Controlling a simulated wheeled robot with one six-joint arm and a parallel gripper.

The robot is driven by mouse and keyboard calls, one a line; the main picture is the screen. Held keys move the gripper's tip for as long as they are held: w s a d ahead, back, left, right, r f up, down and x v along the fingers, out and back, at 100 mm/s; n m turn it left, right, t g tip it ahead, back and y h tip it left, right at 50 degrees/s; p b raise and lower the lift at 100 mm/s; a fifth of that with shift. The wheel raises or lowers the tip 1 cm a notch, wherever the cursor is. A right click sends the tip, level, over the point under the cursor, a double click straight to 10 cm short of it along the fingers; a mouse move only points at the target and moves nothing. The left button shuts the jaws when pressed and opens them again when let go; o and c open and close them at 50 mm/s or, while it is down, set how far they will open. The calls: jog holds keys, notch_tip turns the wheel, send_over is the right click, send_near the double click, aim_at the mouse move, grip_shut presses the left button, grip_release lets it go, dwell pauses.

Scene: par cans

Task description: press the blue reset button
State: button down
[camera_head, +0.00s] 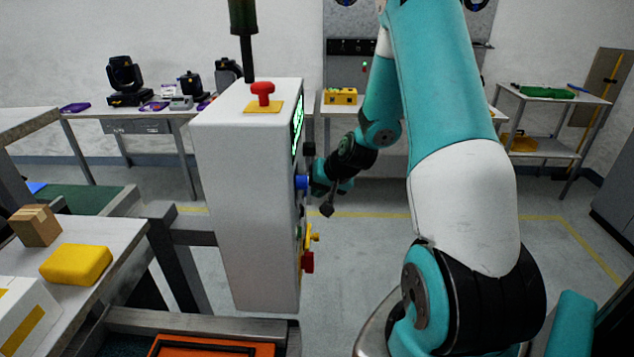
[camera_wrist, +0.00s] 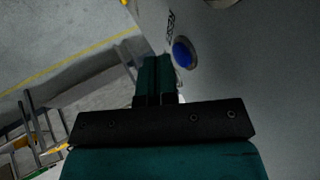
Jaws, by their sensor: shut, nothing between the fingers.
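The blue reset button (camera_head: 301,182) sticks out from the right face of a white control box (camera_head: 243,190) in the head view. In the wrist view the round blue button (camera_wrist: 183,53) sits in a pale ring on the white panel, with dark lettering beside it. My gripper (camera_wrist: 159,62) is shut and empty; its fingertips appear just left of and below the button. A gap or contact between them cannot be told. In the head view my gripper (camera_head: 327,208) is beside the box's right face, small and partly dark.
A red mushroom button (camera_head: 262,92) on a yellow plate tops the box. Yellow and red controls (camera_head: 308,262) protrude below the blue button. A bench with a yellow block (camera_head: 76,264) and a wooden block (camera_head: 34,226) is at left. Open floor lies right of the box.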

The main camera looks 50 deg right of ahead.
jog(key=shift+w+a, duration=0.25)
jog(key=shift+w, duration=0.05)
jog(key=shift+w+a+r+b, duration=0.1)
jog(key=shift+w+a+b, duration=0.2)
jog(key=shift+w+a, duration=0.3)
jog(key=s+d+r+b, duration=0.2)
jog(key=s+d+r, duration=0.1)
jog(key=s+r, duration=0.4)
jog(key=s, duration=0.2)
jog(key=shift+s+d+r+b, duration=0.3)
jog(key=shift+s+d+r, duration=0.05)
jog(key=shift+r, duration=0.05)
